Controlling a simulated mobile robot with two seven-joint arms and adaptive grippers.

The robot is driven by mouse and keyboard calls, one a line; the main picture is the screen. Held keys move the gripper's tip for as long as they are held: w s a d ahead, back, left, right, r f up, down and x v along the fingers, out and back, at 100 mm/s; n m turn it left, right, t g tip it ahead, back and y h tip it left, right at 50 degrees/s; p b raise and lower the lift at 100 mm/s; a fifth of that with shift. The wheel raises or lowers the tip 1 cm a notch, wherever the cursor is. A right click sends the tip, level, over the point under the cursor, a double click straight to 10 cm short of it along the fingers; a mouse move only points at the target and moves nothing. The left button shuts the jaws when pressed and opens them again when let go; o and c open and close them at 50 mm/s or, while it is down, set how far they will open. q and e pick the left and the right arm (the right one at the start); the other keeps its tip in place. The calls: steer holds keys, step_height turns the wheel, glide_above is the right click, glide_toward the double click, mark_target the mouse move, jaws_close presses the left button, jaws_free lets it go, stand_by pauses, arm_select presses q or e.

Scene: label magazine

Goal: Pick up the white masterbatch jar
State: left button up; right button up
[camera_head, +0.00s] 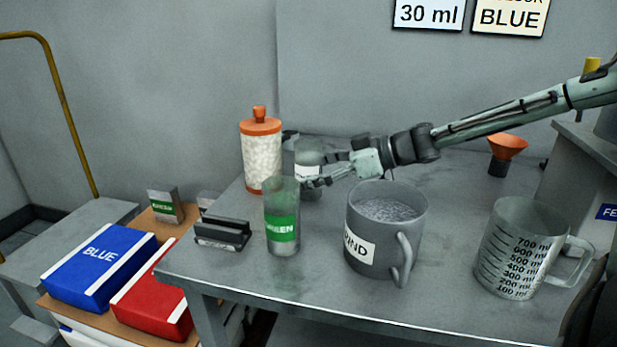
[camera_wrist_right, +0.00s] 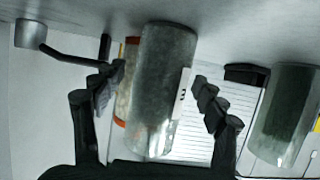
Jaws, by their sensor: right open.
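A clear jar with a grey-white label (camera_head: 309,158) stands upright on the grey table, behind the green jar. I take it to be the white masterbatch jar; its label is mostly hidden by my gripper. My right gripper (camera_head: 302,162) reaches it from the right, with one finger on its far side and one on its near side. In the right wrist view the jar (camera_wrist_right: 163,85) is between the two open fingers (camera_wrist_right: 160,80), with gaps visible on both sides. My left gripper is not in view.
A green-labelled jar (camera_head: 282,205) stands close in front, also in the wrist view (camera_wrist_right: 283,115). An orange-lidded pellet container (camera_head: 261,160) is just to the left. A grey mug (camera_head: 383,245), a measuring jug (camera_head: 520,250) and a black holder (camera_head: 222,232) are on the table.

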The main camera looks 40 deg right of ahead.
steer(key=shift+w+a, duration=0.1)
steer(key=shift+w, duration=0.05)
steer(key=shift+c, duration=0.6)
steer(key=c, duration=1.3)
steer(key=shift+o, duration=0.2)
